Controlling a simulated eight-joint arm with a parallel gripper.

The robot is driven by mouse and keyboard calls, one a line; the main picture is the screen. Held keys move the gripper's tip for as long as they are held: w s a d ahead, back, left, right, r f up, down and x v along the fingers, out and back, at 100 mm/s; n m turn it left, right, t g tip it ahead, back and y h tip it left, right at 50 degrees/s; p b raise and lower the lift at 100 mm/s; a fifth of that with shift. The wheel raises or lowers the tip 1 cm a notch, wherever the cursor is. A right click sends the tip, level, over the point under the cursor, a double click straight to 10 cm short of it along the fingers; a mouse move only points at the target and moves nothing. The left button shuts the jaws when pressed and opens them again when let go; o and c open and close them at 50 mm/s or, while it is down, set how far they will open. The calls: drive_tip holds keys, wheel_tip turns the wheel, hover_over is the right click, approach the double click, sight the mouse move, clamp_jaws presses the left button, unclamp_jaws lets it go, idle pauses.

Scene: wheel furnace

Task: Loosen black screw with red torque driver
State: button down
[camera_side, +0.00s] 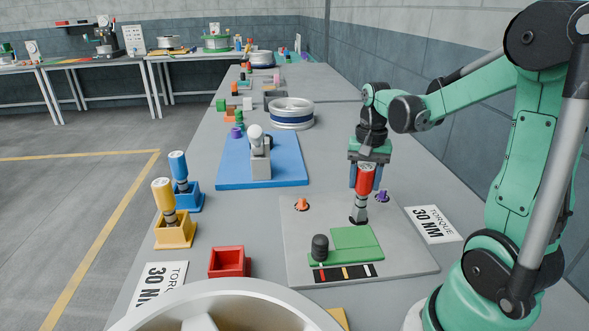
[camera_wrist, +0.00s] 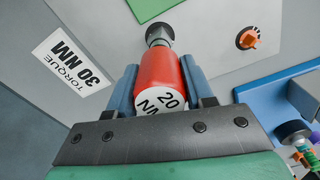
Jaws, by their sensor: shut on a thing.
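My gripper (camera_side: 365,176) has blue fingers and is shut on the red torque driver (camera_side: 366,180), holding it nearly upright over the grey plate (camera_side: 300,268). In the wrist view the red driver (camera_wrist: 160,75) sits between both fingers, its end cap marked 20 NM. Its grey shaft points down, with a dark piece at the tip (camera_side: 358,220) near the plate. I cannot tell whether this piece is the black screw or part of the driver, or whether they touch. An orange screw (camera_side: 302,204) and a purple screw (camera_side: 382,196) are in the plate.
A green block (camera_side: 357,241) with a black knob (camera_side: 320,247) stands on the plate's near part. Yellow (camera_side: 175,232) and blue (camera_side: 190,198) holders with drivers and an empty red holder (camera_side: 229,261) are left. A blue mat (camera_side: 230,167) with a grey fixture lies behind.

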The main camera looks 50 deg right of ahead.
drive_tip(key=n, duration=0.3)
drive_tip(key=shift+c, duration=1.3)
unclamp_jaws()
drive_tip(key=shift+n, duration=0.3)
drive_tip(key=shift+r, duration=0.1)
wheel_tip(320, 180, up, 5)
drive_tip(key=shift+w+a+r, duration=0.1)
drive_tip(key=w+a+n+t, duration=0.1)
drive_tip(key=a+n+t, duration=0.6)
drive_tip(key=a, duration=1)
drive_tip(key=shift+w+a+f+n, duration=0.2)
drive_tip(key=shift+w+f+n, duration=0.2)
drive_tip(key=shift+n, duration=0.5)
